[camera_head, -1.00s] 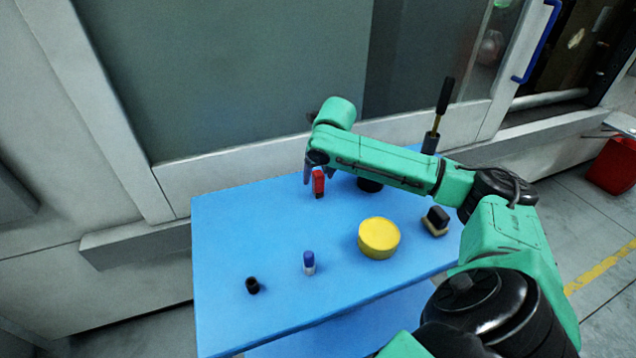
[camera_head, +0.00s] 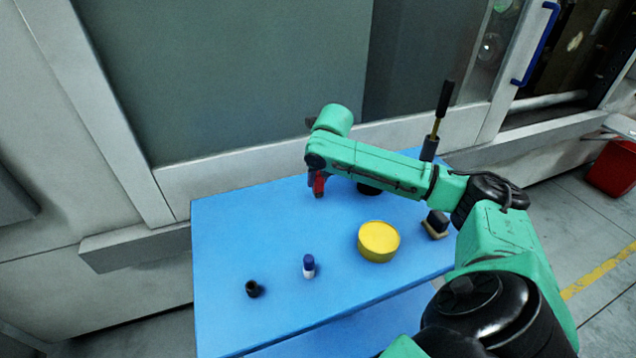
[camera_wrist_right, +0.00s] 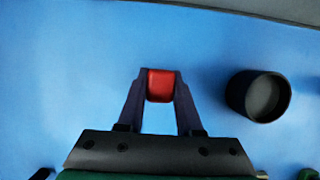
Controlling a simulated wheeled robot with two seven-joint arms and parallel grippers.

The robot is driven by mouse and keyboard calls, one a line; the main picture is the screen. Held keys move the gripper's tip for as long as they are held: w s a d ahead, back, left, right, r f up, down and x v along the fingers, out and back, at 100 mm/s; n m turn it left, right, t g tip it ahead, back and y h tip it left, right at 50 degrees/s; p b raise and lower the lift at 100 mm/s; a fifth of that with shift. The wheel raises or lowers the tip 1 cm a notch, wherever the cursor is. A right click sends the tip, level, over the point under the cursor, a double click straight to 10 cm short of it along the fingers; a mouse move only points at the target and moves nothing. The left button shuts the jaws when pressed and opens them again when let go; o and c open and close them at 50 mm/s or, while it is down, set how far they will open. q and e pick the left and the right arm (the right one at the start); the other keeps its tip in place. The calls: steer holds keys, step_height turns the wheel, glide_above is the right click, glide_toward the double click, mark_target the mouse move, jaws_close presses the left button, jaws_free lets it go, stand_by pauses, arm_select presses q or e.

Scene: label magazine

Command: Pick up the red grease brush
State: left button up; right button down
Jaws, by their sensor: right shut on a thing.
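The red grease brush (camera_head: 319,184) stands upright near the back edge of the blue table. Its red top (camera_wrist_right: 160,85) shows between the fingertips in the right wrist view. My right gripper (camera_wrist_right: 160,88) is shut on the brush, one finger on each side. In the head view the right gripper (camera_head: 317,176) reaches down over the brush and hides its upper part. I cannot tell whether the brush's base touches the table. My left gripper is not in view.
On the blue table (camera_head: 225,230) are a yellow round tin (camera_head: 379,241), a blue-and-white bottle (camera_head: 309,266), a small black piece (camera_head: 252,289), a block brush (camera_head: 436,224) and a black cup (camera_wrist_right: 259,95) right of the gripper. A tall black-handled tool (camera_head: 438,120) stands at the back right.

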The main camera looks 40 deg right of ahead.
step_height(320, 180, up, 19)
steer(key=p, duration=0.1)
steer(key=shift+p, duration=0.3)
steer(key=shift+f, duration=0.1)
